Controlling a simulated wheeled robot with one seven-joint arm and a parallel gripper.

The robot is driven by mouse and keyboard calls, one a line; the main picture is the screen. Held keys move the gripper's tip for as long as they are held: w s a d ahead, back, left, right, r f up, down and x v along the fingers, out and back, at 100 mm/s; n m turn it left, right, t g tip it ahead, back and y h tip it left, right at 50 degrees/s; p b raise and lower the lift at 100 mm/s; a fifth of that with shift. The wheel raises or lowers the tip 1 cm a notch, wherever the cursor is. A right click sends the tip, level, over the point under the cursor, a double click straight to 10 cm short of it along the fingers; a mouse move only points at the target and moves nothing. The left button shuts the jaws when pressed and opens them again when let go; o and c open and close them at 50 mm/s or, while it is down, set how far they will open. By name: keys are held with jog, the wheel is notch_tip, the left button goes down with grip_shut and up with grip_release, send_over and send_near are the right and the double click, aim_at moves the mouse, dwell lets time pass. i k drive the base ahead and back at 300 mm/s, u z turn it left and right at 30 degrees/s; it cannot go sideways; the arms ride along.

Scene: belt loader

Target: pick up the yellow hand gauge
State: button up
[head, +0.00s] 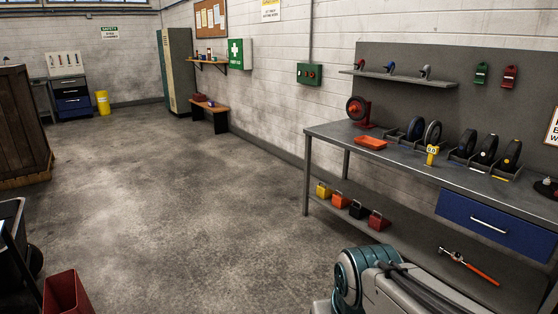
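A small yellow item with a pale, marked face (432,154) stands on the grey workbench (395,163), near its front edge; it looks like the yellow hand gauge. It is upright, between the orange tray and the row of dark wheels. Its markings are too small to read surely. Part of my arm, teal and grey, shows at the bottom right, in front of the bench. My gripper is not in view. Nothing covers the yellow item.
An orange tray (370,142) and several wheels in holders (487,150) stand on the bench. Below lie coloured weights (357,209) and a red-handled wrench (470,265). A red bin (66,294) is bottom left. The floor (200,190) is clear in the middle.

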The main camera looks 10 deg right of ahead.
aim_at(431, 151)
jog(key=z, duration=0.1)
jog(key=i, duration=1.9)
jog(key=z, duration=0.75)
jog(key=i, duration=1.9)
jog(key=z, duration=0.95)
jog(key=i, duration=0.85)
jog(key=z, duration=0.25)
